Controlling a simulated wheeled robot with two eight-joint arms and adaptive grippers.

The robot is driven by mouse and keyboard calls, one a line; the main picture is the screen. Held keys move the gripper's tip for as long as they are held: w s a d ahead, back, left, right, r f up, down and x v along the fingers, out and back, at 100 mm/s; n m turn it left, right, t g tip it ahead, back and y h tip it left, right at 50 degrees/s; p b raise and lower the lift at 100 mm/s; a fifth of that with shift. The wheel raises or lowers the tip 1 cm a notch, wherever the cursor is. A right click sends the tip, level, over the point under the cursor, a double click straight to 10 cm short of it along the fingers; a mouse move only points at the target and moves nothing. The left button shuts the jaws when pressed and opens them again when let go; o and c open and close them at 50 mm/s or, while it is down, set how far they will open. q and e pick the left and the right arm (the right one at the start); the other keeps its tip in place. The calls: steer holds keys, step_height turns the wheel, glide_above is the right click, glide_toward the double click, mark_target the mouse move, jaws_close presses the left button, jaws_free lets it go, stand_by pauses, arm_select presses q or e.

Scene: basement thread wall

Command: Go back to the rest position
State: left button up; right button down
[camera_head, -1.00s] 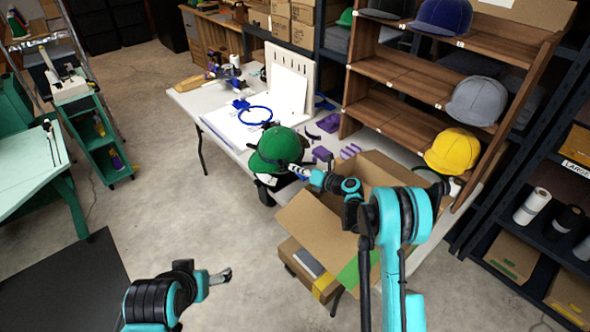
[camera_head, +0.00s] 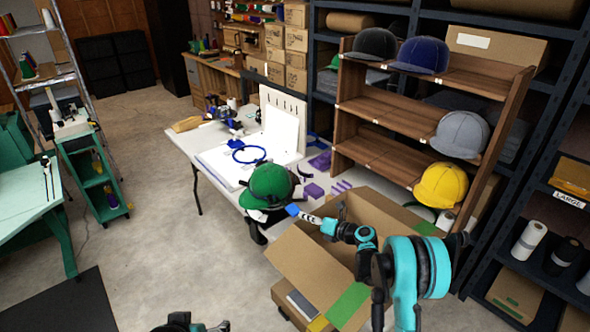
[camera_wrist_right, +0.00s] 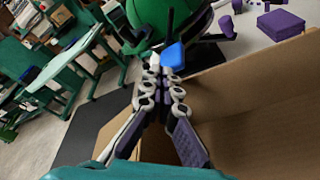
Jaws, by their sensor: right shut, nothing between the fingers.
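My right gripper (camera_head: 300,212) is shut and empty, in front of the green cap (camera_head: 271,187) and over the left side of the open cardboard box (camera_head: 388,212). In the right wrist view the closed fingers (camera_wrist_right: 160,72) point toward the green cap (camera_wrist_right: 150,20). A small blue piece (camera_wrist_right: 173,56) shows at the fingertips; I cannot tell whether it belongs to the gripper. My left gripper (camera_head: 218,327) shows only in part at the bottom edge of the head view, and its jaws are unclear.
The white table (camera_head: 215,163) holds a blue hoop (camera_head: 249,152) and purple pieces (camera_head: 314,189). A wooden rack (camera_head: 398,128) with caps, including a yellow cap (camera_head: 441,186), stands behind the box. Dark shelving (camera_head: 535,165) is at right. Open floor (camera_head: 160,260) lies at left.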

steer(key=s+r+n+g+h, duration=0.2)
steer(key=s+r+n, duration=0.5)
steer(key=s+n, duration=0.25)
steer(key=s+r+n+g+h, duration=0.1)
steer(key=s+r+n+h, duration=0.2)
steer(key=s+r+n, duration=0.45)
steer(key=s+d+f+n+h, duration=0.1)
steer(key=s+d+n, duration=0.1)
steer(key=s+n, duration=0.4)
steer(key=s+d+f+n+h, duration=0.1)
steer(key=s+d+n+h, duration=0.1)
steer(key=s+n, duration=0.4)
steer(key=s+d+f+n+g+h, duration=0.1)
steer(key=s+d+n, duration=0.3)
steer(key=s, duration=1)
steer(key=f+n+h, duration=0.1)
steer(key=n, duration=0.1)
steer(key=shift+s+n, duration=0.25)
steer(key=shift+n, duration=0.05)
steer(key=shift+w+a+f, duration=0.1)
steer(key=shift+w+a, duration=0.05)
steer(key=shift+w+d, duration=0.25)
steer(key=shift+d, duration=0.05)
